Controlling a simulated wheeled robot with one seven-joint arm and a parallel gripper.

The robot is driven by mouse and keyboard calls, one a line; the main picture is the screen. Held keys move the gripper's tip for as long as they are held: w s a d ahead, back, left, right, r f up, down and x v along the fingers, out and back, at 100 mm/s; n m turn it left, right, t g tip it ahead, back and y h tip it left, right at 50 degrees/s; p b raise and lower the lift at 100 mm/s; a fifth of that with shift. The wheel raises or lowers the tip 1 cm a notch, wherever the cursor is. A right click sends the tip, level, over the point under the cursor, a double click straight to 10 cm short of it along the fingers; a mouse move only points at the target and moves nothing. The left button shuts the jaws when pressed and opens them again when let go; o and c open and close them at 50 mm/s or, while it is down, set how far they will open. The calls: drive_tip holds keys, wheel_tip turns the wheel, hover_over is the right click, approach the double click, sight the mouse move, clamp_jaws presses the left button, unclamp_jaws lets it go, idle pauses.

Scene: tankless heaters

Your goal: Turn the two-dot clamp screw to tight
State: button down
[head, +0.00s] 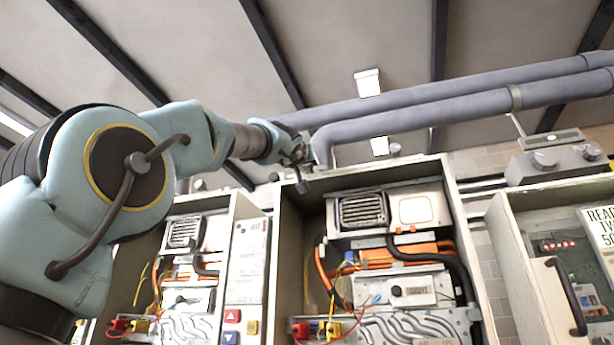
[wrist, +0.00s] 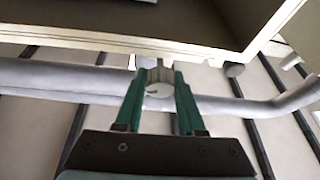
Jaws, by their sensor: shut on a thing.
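My gripper (head: 300,168) is up at the top left corner of the middle open heater cabinet (head: 437,168), just below the grey pipes. In the wrist view its two green fingers (wrist: 160,82) are closed on a small pale grey rounded piece (wrist: 160,74) beside the cabinet's edge. This piece sits where a clamp screw could be, but no dots show on it, so I cannot tell its marking. In the head view my fingers hide most of it.
Thick grey pipes (head: 450,108) run above the cabinets, close to my gripper. Another open cabinet (head: 187,240) is at the left. A grey box with two knobs (head: 567,158) is at the right, above a cabinet with a dark handle (head: 567,297). Open space lies below the ceiling.

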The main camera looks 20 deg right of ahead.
drive_tip(key=m+p, duration=0.1)
drive_tip(key=p, duration=0.1)
drive_tip(key=m+g+h+p, duration=0.1)
drive_tip(key=m+p, duration=0.1)
drive_tip(key=shift+r+m, duration=0.3)
drive_tip(key=shift+r, duration=0.1)
drive_tip(key=m+g+h+p, duration=0.1)
drive_tip(key=m+p, duration=0.1)
drive_tip(key=shift+s+f+p, duration=0.1)
drive_tip(key=shift+p, duration=0.25)
drive_tip(key=m+g+h, duration=0.1)
drive_tip(key=m, duration=0.1)
drive_tip(key=shift+f+m, duration=0.15)
drive_tip(key=shift+m, duration=0.25)
drive_tip(key=shift+a+m+g+h, duration=0.1)
drive_tip(key=shift+m+g+h, duration=0.3)
drive_tip(key=shift+m+g, duration=0.75)
drive_tip(key=shift+m, duration=1.25)
drive_tip(key=c, duration=0.7)
unclamp_jaws()
drive_tip(key=shift+o, duration=0.9)
drive_tip(key=shift+f, duration=0.1)
drive_tip(key=shift+f, duration=0.1)
